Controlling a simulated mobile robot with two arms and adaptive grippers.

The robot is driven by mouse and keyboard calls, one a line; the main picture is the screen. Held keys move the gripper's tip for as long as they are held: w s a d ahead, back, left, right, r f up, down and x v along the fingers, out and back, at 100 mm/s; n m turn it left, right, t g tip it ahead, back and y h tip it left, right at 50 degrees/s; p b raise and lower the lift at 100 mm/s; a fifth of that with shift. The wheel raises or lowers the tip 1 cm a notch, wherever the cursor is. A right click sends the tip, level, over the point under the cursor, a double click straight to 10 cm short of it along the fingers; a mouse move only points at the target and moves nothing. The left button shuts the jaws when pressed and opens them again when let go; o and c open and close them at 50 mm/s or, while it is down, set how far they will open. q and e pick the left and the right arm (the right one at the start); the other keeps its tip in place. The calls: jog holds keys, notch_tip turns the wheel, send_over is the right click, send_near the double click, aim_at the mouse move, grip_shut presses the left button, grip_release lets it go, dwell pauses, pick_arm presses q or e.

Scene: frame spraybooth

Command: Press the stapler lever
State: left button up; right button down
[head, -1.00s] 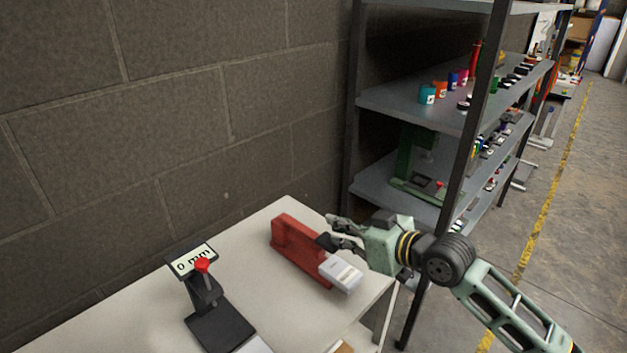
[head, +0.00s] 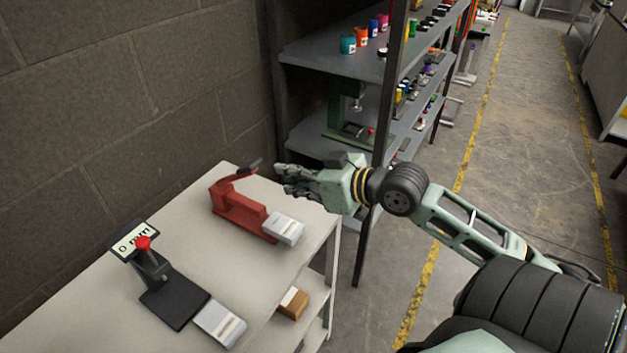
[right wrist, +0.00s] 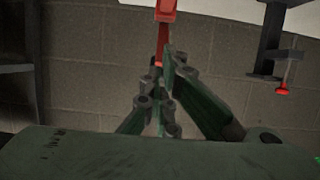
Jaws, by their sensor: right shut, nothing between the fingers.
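The red stapler (head: 240,212) stands on the pale table, with its lever (head: 248,168) raised and ending in a black grip. In the right wrist view a red part (right wrist: 165,12), seemingly of the stapler, shows beyond the fingers. My right gripper (head: 280,180) is shut and empty. It hovers just right of the lever's black grip, with a small gap between them in the head view. Its fingers also show in the right wrist view (right wrist: 160,95). My left gripper is not in view.
A grey-white block (head: 284,228) sits at the stapler's near end. A black stand with a red knob (head: 143,243) and a "0 mm" display is at the left. A metal shelf (head: 330,50) with small items stands behind my right gripper. The table middle is clear.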

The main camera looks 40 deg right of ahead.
jog(key=b+v, duration=0.1)
jog(key=v, duration=0.4)
jog(key=shift+s, duration=0.15)
dwell(0.5)
